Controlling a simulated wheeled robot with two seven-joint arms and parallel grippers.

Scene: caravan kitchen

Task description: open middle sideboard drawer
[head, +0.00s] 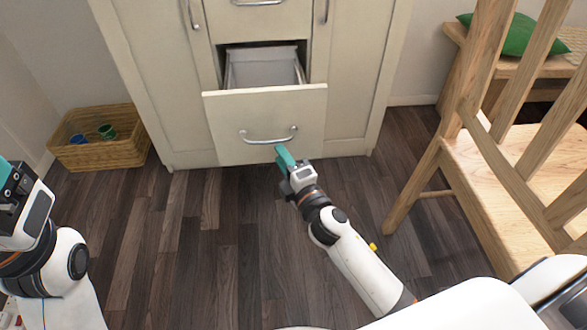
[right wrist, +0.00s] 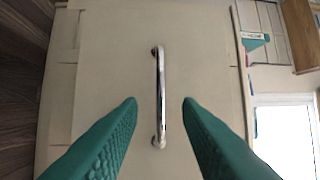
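The cream sideboard (head: 354,60) has a drawer (head: 264,110) standing pulled out, with its empty-looking inside showing. Another drawer front (head: 258,15) above it is shut; whether a further drawer lies below is hidden by the pulled-out front. The open drawer's silver bar handle (head: 268,139) also shows in the right wrist view (right wrist: 160,85). My right gripper (head: 284,155) is at the right part of this handle; in the right wrist view its green fingers (right wrist: 159,103) are apart on either side of the bar, with gaps. My left gripper (head: 8,172) is at the left edge, away from the sideboard.
A wicker basket (head: 105,157) with a blue and a green item stands on the floor left of the sideboard. A wooden chair (head: 500,170) is at the right, and a wooden bench (head: 530,68) with a green cushion (head: 518,35) behind it. Dark wood floor (head: 190,240) in front is clear.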

